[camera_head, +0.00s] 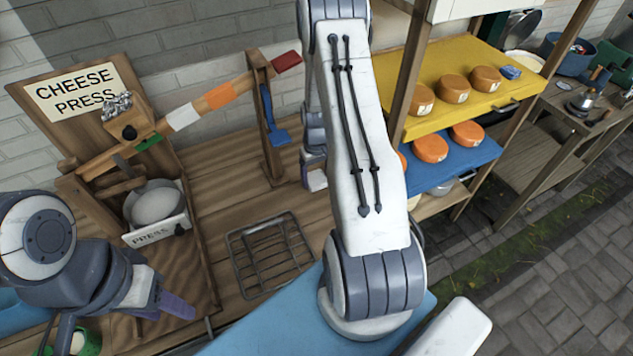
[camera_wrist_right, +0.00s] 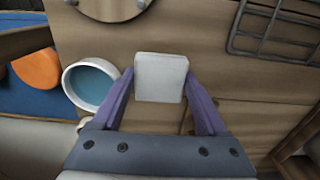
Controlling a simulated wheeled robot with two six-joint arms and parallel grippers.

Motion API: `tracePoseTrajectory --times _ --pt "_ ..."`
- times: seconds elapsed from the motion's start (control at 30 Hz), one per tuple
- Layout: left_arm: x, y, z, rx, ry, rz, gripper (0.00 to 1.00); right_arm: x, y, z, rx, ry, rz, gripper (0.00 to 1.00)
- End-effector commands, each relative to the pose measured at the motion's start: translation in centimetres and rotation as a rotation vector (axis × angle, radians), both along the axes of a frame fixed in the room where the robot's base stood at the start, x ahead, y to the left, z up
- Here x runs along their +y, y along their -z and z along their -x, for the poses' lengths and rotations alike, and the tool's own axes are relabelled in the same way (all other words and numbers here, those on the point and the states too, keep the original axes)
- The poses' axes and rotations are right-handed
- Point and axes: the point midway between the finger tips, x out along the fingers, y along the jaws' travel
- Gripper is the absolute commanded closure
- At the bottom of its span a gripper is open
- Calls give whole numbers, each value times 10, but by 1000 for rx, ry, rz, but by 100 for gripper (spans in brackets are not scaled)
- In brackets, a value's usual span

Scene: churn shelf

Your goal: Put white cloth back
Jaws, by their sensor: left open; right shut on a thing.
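In the right wrist view, a small white square with rounded corners, which looks like the folded white cloth (camera_wrist_right: 160,77), sits between the two purple fingers of my right gripper (camera_wrist_right: 160,95). The fingers are shut on its sides. It is seen from above over brown wooden planks, and I cannot tell its height above them.
A white bowl with blue inside (camera_wrist_right: 92,84) is close left of my right fingers. A wire rack (camera_head: 270,252) lies on the wooden bench. The cheese press (camera_head: 150,235) stands left. Shelves with orange cheeses (camera_head: 430,148) stand right. A blue brush (camera_head: 276,125) hangs on a post.

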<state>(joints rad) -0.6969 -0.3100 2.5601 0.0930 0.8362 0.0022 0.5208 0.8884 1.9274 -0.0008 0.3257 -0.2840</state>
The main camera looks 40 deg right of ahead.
Motion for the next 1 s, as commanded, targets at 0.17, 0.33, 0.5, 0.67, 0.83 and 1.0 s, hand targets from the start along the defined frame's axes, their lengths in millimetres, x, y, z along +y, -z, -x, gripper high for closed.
tracePoseTrajectory --times 0.17,0.33,0.5,0.67,0.83,1.0 --pt "0 -12 0 0 0 0 50 1 23 1 4 0 -2 76" --pt "0 -14 0 0 -1 0 50 0 36 1 1 0 0 76" --pt "0 -14 0 0 -1 0 50 0 36 0 0 0 0 76" --pt "0 -10 0 0 -1 0 50 0 40 1 0 0 0 76" --pt "0 -11 0 0 0 0 50 0 39 1 0 0 0 0" --pt "0 -12 0 0 0 0 50 0 38 1 0 0 0 0"
